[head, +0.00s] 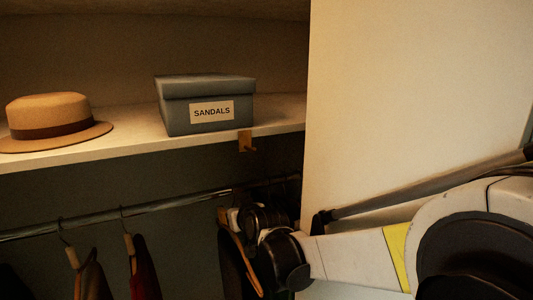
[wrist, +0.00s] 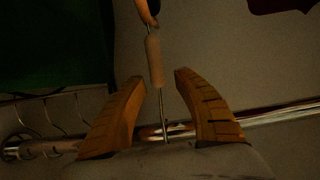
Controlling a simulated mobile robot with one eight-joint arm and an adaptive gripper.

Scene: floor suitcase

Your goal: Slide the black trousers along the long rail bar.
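The long rail bar (head: 150,207) runs below the shelf in the head view, and crosses the wrist view behind my fingers (wrist: 280,115). My gripper (wrist: 158,92) is open in the wrist view. A hanger's thin metal hook and tan neck (wrist: 154,62) stand between its two fingers, with gaps on both sides. In the head view the gripper end (head: 240,218) is at the right part of the rail, partly hidden by my arm. A dark garment (head: 230,268) hangs there beside a wooden hanger; I cannot tell for sure that it is the black trousers.
A brown garment (head: 91,278) and a dark red one (head: 146,270) hang further left. More hooks crowd the rail's right end. Above are a shelf (head: 120,137), a hat (head: 50,120), a box marked SANDALS (head: 180,115) and a peg (head: 246,143). A pale panel (head: 400,90) stands right.

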